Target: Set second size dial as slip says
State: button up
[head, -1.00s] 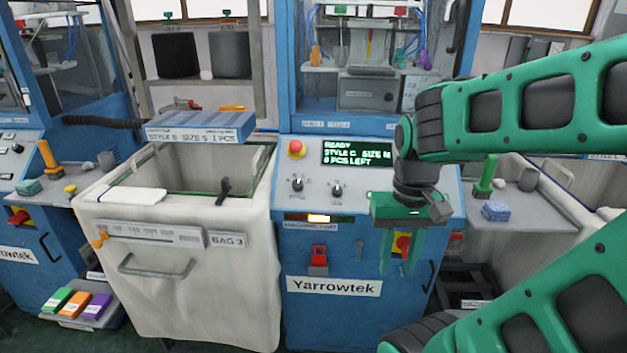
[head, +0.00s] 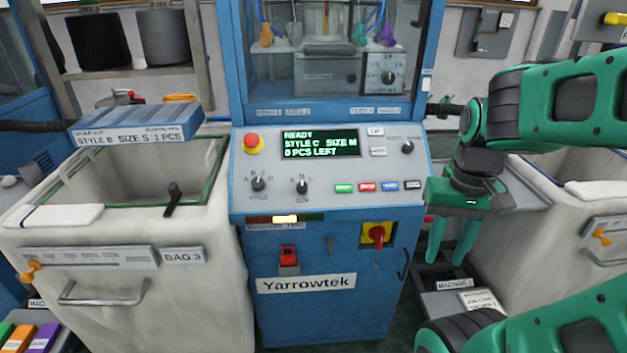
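The blue machine's sloped panel (head: 370,190) carries a style dial (head: 258,184) marked with letters and a size dial (head: 302,187) marked S, M, L. The size dial's pointer seems upright, near M. The green display (head: 318,144) reads READY, STYLE C, SIZE M, 0 PCS LEFT. A blue bar (head: 138,122) at left carries a label reading style B or similar, size S, 1 PCS. A small white paper (head: 481,300) lies at lower right, its print too small to read. My gripper (head: 450,255) is open and empty, fingers down, right of the panel.
A red stop button (head: 251,141) and another knob (head: 407,147) sit on the panel. A red-yellow switch (head: 377,234) is below. Bag 3's bin (head: 100,235) stands left, another bin (head: 510,240) right. The space before the panel is clear.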

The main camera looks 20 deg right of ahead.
jog(key=shift+o, duration=1.2)
jog(key=shift+d, duration=0.1)
jog(key=n+t+h, duration=0.2)
jog(key=n+t, duration=0.2)
jog(key=n, duration=0.1)
send_near(302, 185)
jog(key=x, duration=0.8)
jog(key=shift+f, duration=0.25)
grip_shut()
